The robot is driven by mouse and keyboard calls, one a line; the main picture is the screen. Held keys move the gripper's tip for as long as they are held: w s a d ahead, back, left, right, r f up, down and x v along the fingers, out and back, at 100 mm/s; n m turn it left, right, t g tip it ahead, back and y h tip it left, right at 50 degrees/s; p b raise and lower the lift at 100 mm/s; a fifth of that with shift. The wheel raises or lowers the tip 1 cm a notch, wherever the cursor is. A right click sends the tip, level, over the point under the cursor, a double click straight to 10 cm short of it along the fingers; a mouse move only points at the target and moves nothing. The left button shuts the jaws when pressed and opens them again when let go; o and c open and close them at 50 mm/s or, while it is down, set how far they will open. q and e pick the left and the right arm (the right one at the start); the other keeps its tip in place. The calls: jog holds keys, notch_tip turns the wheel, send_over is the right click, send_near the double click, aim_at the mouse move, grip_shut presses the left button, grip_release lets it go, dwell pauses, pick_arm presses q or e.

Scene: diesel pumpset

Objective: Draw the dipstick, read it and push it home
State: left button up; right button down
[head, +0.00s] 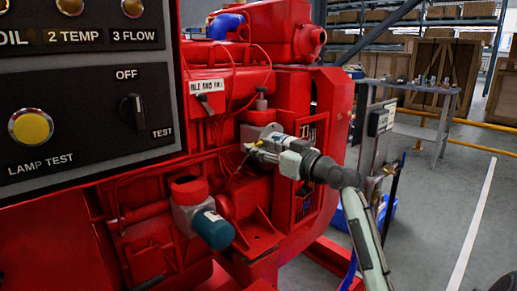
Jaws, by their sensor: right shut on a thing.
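My right gripper (250,147) reaches in from the right to the side of the red diesel engine (225,88). Its fingers are closed at the engine's flank. A thin line, seemingly the dipstick (239,166), slants down and left from the fingertips toward the engine block. Its handle is hidden between the fingers. It is too small to tell how far it is drawn or to read any mark. My left gripper is not in view.
A control panel (85,95) with knobs and lamps fills the upper left. A grey bench (425,88) stands behind. The floor at the right is open.

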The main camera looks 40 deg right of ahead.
jog(key=shift+r, duration=0.15)
jog(key=c, duration=0.8)
grip_release()
jog(key=s, duration=0.8)
jog(key=s+d, duration=0.1)
jog(key=s, duration=0.3)
